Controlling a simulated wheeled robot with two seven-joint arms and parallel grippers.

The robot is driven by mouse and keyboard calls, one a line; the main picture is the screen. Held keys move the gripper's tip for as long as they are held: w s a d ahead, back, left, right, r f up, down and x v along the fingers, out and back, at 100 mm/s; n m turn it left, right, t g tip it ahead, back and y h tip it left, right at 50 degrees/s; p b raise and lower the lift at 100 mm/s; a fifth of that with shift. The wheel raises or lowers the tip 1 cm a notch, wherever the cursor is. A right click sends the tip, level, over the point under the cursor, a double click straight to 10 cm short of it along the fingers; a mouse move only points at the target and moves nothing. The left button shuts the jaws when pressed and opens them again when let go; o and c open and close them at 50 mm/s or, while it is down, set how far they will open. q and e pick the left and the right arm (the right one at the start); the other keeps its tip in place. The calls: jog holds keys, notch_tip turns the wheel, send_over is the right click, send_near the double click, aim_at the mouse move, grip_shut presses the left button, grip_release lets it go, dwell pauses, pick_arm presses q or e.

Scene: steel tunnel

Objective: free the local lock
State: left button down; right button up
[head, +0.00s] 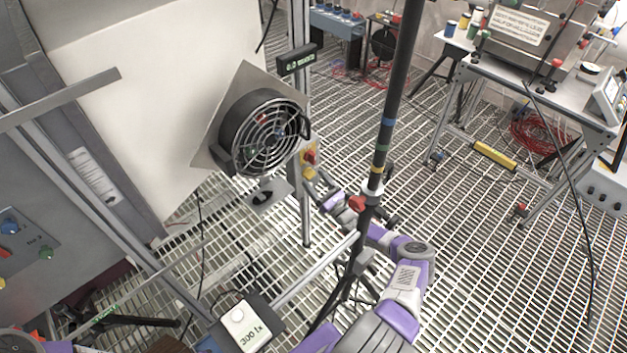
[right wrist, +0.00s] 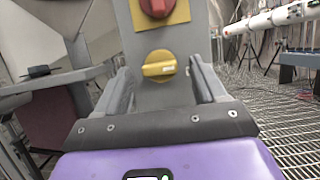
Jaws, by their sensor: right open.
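A yellow rotary knob (right wrist: 159,65) sits on a narrow grey upright plate. It also shows small in the head view (head: 310,173). Its grip bar lies about level. Above it is a red knob (right wrist: 157,5) on a yellow backing, also in the head view (head: 311,157). No label naming the lock is legible. My right gripper (right wrist: 164,80) is open, its fingers to the left and right of the yellow knob with gaps on both sides. In the head view the right gripper (head: 318,184) is small and close below the knobs. My left gripper is not in view.
A round caged fan (head: 264,133) stands left of the knobs, with a small display (head: 298,60) above. A dark pole (head: 389,110) crosses in front of my right arm. A white meter (head: 246,328) stands low. A loaded bench (head: 540,95) is at right; grating floor between is mostly open.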

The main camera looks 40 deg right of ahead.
jog(key=shift+x, duration=0.75)
jog(key=c, duration=1.1)
jog(key=shift+o, duration=0.2)
jog(key=shift+n, duration=0.5)
jog(key=shift+d+r+n+g+y+b, duration=0.2)
jog(key=shift+n+g+y, duration=0.9)
jog(key=shift+n, duration=2.45)
jog(key=shift+a+f+n+g+y+b, duration=0.2)
jog(key=shift+n+g+y, duration=0.85)
jog(key=shift+n, duration=2.55)
jog(key=shift+d+r+n+g+y+b, duration=0.25)
jog(key=shift+n+g+y, duration=0.8)
jog(key=shift+n, duration=2.5)
